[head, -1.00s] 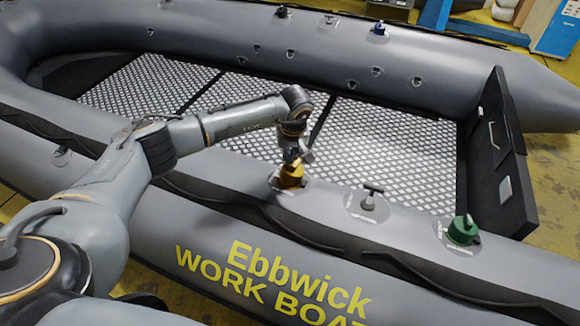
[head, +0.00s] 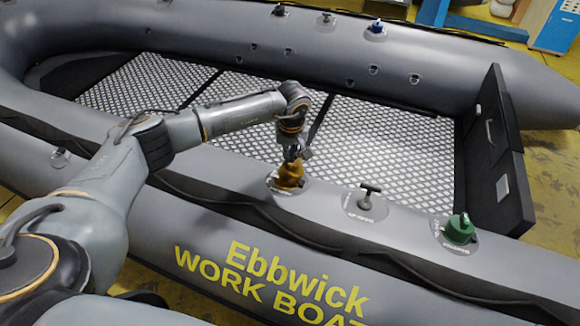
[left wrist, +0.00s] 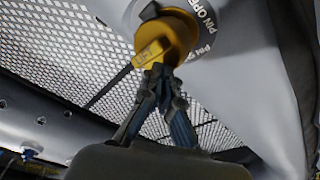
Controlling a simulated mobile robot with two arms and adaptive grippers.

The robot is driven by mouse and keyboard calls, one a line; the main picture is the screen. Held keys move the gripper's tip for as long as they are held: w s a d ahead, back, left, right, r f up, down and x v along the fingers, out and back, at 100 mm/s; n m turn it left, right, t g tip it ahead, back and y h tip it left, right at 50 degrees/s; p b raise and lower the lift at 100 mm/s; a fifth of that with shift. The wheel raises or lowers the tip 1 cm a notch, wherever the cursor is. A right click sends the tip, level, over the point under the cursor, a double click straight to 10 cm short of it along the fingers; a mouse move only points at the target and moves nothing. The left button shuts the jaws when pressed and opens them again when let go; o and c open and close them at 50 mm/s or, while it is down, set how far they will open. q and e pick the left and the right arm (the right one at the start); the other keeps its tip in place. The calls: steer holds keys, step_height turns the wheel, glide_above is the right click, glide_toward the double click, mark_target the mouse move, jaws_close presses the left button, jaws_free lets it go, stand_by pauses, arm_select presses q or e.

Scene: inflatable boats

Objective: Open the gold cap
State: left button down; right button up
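The gold cap (head: 289,178) sits on a valve on the near grey tube of the boat. In the left wrist view the gold cap (left wrist: 176,32) has a raised grip bar, and lettering reading "PIN OPE..." rings it on a pale patch. My left gripper (head: 291,156) is right above the cap. In the left wrist view the fingers of my left gripper (left wrist: 160,72) come together at the cap's grip bar and look shut on it. The fingers hide part of the bar. My right gripper is not in view.
Right along the near tube stand a dark T-handle valve (head: 368,197) and a green cap (head: 460,229). A blue cap (head: 376,27) is on the far tube. A black transom board (head: 497,150) closes the right end. The perforated floor (head: 380,140) is clear.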

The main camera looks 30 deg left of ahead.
arm_select(q)
steer(key=shift+w+a+r+p, duration=0.15)
steer(key=shift+a+r+p, duration=0.15)
steer(key=shift+a+r, duration=0.7)
steer(key=shift+w+a+r+p, duration=0.1)
steer(key=shift+a+r+p, duration=0.1)
steer(key=shift+a+r, duration=0.35)
steer(key=shift+w+a+r+p, duration=0.15)
steer(key=shift+a+r, duration=0.1)
steer(key=shift+a, duration=0.45)
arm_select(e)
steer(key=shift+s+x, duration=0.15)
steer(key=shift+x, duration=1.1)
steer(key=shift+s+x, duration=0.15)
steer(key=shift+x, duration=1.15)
arm_select(q)
steer(key=shift+s, duration=0.1)
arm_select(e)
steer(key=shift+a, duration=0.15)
